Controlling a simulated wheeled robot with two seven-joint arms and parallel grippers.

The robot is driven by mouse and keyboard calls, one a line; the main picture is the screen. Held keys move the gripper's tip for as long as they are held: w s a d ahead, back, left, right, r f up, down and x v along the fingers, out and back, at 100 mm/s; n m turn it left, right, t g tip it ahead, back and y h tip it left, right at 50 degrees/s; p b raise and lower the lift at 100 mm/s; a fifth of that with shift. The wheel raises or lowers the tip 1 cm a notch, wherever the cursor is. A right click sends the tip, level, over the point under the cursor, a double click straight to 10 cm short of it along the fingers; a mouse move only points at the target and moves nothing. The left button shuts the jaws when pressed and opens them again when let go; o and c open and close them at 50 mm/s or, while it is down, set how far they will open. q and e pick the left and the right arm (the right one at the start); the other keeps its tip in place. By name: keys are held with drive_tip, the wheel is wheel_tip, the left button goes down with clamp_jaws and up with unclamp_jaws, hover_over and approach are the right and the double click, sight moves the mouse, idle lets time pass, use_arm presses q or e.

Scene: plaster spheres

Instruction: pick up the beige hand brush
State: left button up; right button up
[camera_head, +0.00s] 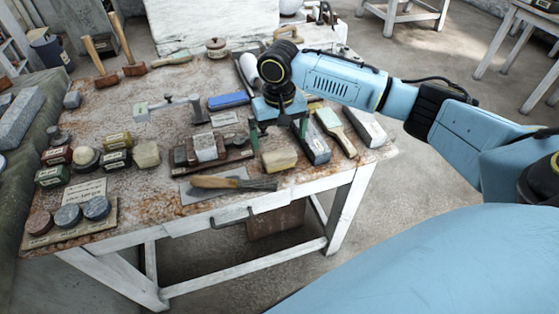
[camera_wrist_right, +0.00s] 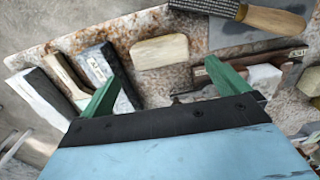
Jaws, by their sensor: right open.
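The beige hand brush (camera_head: 335,127), a pale paddle with a greenish face and a beige handle, lies toward the table's right end between a dark box and a pale block. It appears to be the beige strip (camera_wrist_right: 66,76) at the left in the right wrist view, partly hidden by a finger. My right gripper (camera_head: 278,127) points down over the table, left of this brush, with its green fingers apart. In the wrist view the gripper (camera_wrist_right: 170,84) is open and empty. My left gripper is not in view.
A dark box (camera_head: 311,144) and a pale block (camera_head: 365,126) flank the brush closely. A beige block (camera_head: 279,160) lies near the front edge. A dark-bristled brush (camera_head: 215,182) lies on a grey sheet. A blue block (camera_head: 228,100) is behind.

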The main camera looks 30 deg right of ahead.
sight(279, 154)
wheel_tip(279, 154, down, 7)
drive_tip(key=shift+s+f+b, duration=0.1)
drive_tip(key=shift+f+b, duration=0.1)
drive_tip(key=shift+b, duration=0.3)
drive_tip(key=shift+c, duration=0.4)
drive_tip(key=c, duration=0.8)
wheel_tip(279, 154, up, 10)
drive_tip(key=shift+r+p, duration=0.1)
drive_tip(key=shift+p, duration=0.65)
drive_tip(key=shift+c, duration=0.2)
drive_tip(key=o, duration=0.4)
drive_tip(key=c, duration=0.3)
